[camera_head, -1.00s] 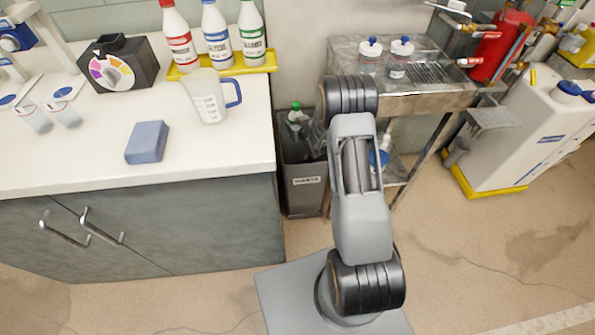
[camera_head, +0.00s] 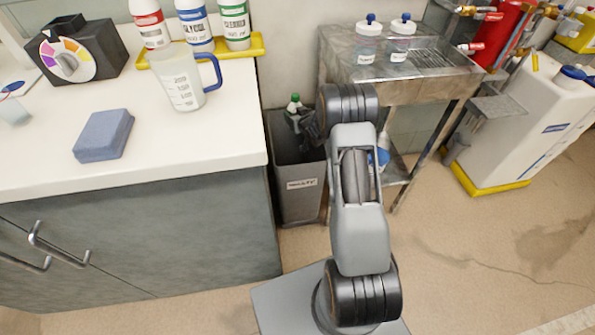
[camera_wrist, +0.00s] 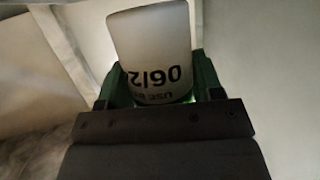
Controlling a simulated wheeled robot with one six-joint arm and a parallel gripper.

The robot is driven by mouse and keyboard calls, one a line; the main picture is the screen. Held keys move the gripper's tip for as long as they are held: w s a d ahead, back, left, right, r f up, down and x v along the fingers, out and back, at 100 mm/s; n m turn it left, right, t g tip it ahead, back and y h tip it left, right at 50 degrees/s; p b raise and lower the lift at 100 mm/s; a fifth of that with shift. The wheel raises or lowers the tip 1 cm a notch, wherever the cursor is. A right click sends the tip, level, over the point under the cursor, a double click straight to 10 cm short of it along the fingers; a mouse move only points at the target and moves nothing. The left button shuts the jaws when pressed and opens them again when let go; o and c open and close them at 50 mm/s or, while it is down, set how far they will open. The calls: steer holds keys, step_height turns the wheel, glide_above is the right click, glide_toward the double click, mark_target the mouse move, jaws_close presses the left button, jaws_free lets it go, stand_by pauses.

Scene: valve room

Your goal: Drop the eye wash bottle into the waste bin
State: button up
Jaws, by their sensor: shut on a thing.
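My gripper (camera_head: 304,122) is partly hidden behind my own arm in the head view. In the wrist view my gripper (camera_wrist: 156,84) is shut on a pale, translucent bottle (camera_wrist: 152,38) with dark print, one finger on each side. In the head view a small green-topped part of the held bottle (camera_head: 294,99) shows at the gripper. The dark grey waste bin (camera_head: 299,200), with a label on its front, stands on the floor between the counter and the metal stand. The gripper and bottle appear over the bin's open top; their exact height above it is unclear.
The white counter (camera_head: 200,140) on the left holds a jug (camera_head: 180,80), a blue block (camera_head: 104,135) and several bottles. A metal stand (camera_head: 405,95) with two blue-capped bottles is right of the bin.

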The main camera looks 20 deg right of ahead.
steer(key=shift+d+f+b, duration=0.15)
steer(key=shift+f+b, duration=0.3)
steer(key=shift+f, duration=0.65)
steer(key=o, duration=1.2)
steer(key=shift+s, duration=0.1)
